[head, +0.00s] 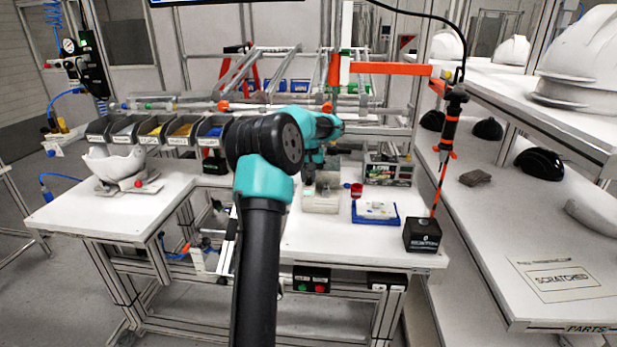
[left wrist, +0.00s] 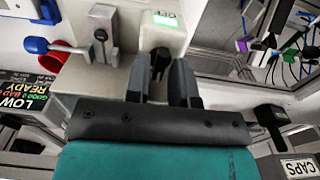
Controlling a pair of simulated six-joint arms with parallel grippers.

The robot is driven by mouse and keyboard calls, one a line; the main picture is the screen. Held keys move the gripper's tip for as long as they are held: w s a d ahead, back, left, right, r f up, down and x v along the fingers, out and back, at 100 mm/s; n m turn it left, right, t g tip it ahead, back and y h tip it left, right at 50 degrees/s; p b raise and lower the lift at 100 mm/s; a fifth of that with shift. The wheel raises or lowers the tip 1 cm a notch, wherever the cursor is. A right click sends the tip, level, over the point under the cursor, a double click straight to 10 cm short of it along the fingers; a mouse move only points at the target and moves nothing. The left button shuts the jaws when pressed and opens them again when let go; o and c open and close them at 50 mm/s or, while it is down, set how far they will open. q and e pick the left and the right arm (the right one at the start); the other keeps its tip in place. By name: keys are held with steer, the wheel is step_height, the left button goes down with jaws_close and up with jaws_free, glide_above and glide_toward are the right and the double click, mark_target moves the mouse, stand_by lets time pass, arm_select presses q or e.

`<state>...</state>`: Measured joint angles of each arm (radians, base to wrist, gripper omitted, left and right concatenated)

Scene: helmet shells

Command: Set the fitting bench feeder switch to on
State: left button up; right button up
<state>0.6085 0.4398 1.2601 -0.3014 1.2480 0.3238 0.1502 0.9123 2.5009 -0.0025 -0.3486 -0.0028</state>
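The fitting bench feeder (head: 322,194) is a pale box on the white bench in the head view, partly hidden behind my arm. In the left wrist view its pale top (left wrist: 180,12) carries a small green-lit panel and, below that, a small black switch lever (left wrist: 160,58). My left gripper (left wrist: 160,80) is open, with one dark finger on each side of the lever in that view. I cannot tell whether either finger touches it. In the head view my left gripper (head: 312,168) is small and low over the feeder. My right gripper is not in view.
A metal bracket (left wrist: 103,30) and a red cup (left wrist: 52,62) lie left of the lever. A blue tray (head: 375,213), a black box (head: 422,234) and a hanging orange screwdriver (head: 449,125) are to the right. Parts bins (head: 155,130) stand left.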

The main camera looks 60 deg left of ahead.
mark_target(309, 179)
arm_select(q)
step_height(309, 179, up, 17)
steer(key=shift+r, duration=0.2)
stand_by(0.7)
stand_by(0.4)
